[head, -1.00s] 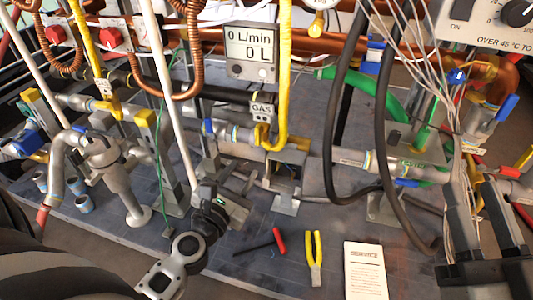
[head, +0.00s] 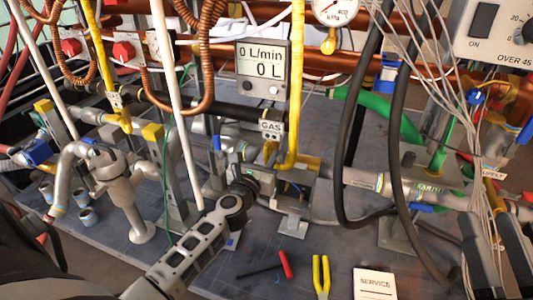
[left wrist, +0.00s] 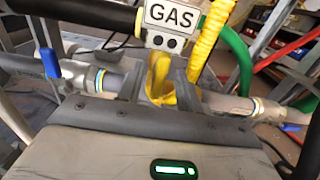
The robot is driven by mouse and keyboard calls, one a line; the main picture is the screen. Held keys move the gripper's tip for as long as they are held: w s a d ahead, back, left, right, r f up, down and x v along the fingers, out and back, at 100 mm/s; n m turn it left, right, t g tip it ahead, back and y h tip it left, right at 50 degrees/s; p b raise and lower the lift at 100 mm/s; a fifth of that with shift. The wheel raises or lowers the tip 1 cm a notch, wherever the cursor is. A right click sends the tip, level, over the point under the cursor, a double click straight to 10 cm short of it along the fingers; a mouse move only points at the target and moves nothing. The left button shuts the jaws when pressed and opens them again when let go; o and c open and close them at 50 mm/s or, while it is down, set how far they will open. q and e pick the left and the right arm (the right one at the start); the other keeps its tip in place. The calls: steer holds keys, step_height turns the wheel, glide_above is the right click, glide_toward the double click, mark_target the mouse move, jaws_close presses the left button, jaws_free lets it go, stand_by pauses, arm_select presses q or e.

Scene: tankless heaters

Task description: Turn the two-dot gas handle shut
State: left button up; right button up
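A yellow gas handle (head: 268,153) sits on the pipe below the GAS label (head: 271,127). It also shows in the left wrist view (left wrist: 161,76), with the label above it (left wrist: 170,15). My left gripper (head: 256,172) is at this handle. In the left wrist view its two dark fingers (left wrist: 156,84) stand apart, one on each side of the yellow handle; I cannot tell whether they touch it. My right gripper (head: 500,255) is at the lower right, its fingers apart and empty, away from the handle.
A blue handle (left wrist: 48,62) is on the same pipe, left of my fingers. A meter (head: 262,70) and a yellow hose (head: 296,90) are above. Black hoses (head: 343,150) hang to the right. Pliers (head: 321,275), a red-handled tool (head: 286,264) and a service card (head: 374,284) lie in front.

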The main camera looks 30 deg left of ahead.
arm_select(q)
steer(key=shift+x, duration=1.05)
arm_select(e)
steer(key=shift+r+n+t+y, duration=0.3)
steer(key=shift+r+n+y, duration=0.1)
steer(key=shift+r+n, duration=0.1)
arm_select(q)
jaws_close()
